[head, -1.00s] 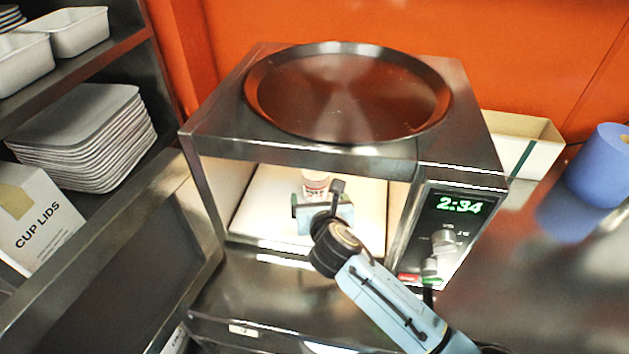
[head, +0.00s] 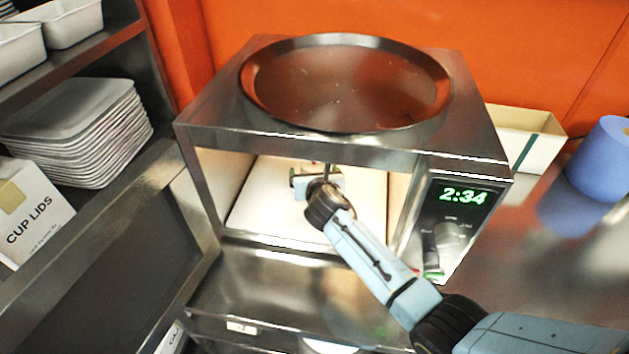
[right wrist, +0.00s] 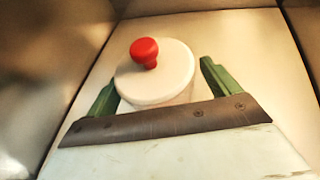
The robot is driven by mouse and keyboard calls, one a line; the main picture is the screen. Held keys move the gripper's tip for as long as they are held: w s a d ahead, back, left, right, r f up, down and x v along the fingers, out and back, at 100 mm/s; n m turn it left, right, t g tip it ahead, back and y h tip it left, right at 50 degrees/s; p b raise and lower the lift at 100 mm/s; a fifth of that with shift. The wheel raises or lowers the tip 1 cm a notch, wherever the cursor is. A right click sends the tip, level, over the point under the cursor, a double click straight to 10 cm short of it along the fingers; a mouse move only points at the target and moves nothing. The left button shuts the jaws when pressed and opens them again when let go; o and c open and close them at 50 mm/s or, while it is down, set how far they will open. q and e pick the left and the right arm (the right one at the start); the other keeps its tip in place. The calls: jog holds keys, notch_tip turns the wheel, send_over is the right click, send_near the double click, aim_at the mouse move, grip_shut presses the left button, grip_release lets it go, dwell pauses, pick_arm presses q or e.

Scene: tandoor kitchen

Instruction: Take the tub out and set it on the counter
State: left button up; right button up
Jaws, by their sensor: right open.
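The tub (right wrist: 156,75) has a round white lid with a red knob and stands upright inside the lit microwave (head: 330,152). In the right wrist view it sits between the two green fingers of my right gripper (right wrist: 158,82), with gaps visible at the lid's sides. My right gripper (head: 315,175) reaches through the microwave's open front and is open. In the head view the gripper and the microwave's top edge hide the tub. My left gripper is not in view.
The microwave's walls and top frame the arm closely. A large round metal tray (head: 345,85) lies on top of it. Steel counter (head: 530,260) is free on the right, before a cream box (head: 525,135) and a blue roll (head: 603,160). Shelves with trays (head: 75,125) stand left.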

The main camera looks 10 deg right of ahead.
jog(key=c, duration=1.2)
jog(key=shift+r, duration=0.1)
jog(key=shift+c, duration=0.2)
